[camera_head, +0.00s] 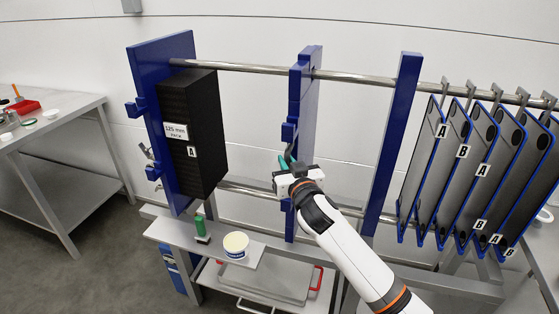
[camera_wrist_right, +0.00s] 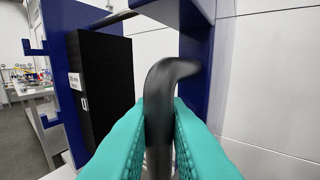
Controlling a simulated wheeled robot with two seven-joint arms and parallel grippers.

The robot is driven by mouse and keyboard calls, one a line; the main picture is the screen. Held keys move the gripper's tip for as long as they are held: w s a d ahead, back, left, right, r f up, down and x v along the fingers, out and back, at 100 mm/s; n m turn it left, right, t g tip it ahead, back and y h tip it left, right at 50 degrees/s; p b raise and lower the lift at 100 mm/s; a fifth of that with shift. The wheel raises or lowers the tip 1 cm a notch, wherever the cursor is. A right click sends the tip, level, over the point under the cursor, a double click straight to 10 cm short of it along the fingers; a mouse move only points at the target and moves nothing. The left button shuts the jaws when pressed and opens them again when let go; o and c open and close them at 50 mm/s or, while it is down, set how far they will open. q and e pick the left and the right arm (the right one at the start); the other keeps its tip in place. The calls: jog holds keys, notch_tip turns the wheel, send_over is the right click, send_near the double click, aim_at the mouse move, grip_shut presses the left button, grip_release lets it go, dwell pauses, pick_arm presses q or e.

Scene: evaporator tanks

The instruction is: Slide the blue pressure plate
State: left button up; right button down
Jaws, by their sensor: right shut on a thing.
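The blue pressure plate (camera_head: 303,100) hangs upright on the metal rails between the left blue end frame (camera_head: 160,70) and the right blue post (camera_head: 397,140). A gap separates it from the black plate pack (camera_head: 202,130) at the left. My right gripper (camera_head: 287,162), with teal fingers, is at the plate's middle height. In the right wrist view the fingers (camera_wrist_right: 160,130) are shut on a dark bent handle (camera_wrist_right: 165,85). My left gripper is out of view.
Several dark blue-edged plates (camera_head: 480,170) hang at the right. A shelf below holds a white tub (camera_head: 236,245) and a green bottle (camera_head: 201,228). The rails (camera_head: 255,68) look clear between pack and plate. A side table (camera_head: 50,128) stands left.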

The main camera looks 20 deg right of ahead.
jog(key=s+d+p, duration=0.2)
jog(key=s+d, duration=0.5)
jog(key=d, duration=0.4)
jog(key=shift+s+d+p, duration=0.25)
jog(key=shift+s+p, duration=0.15)
jog(key=c, duration=1.6)
grip_release()
jog(key=shift+d, duration=0.1)
jog(key=shift+o, duration=0.6)
jog(key=shift+s+d, duration=0.15)
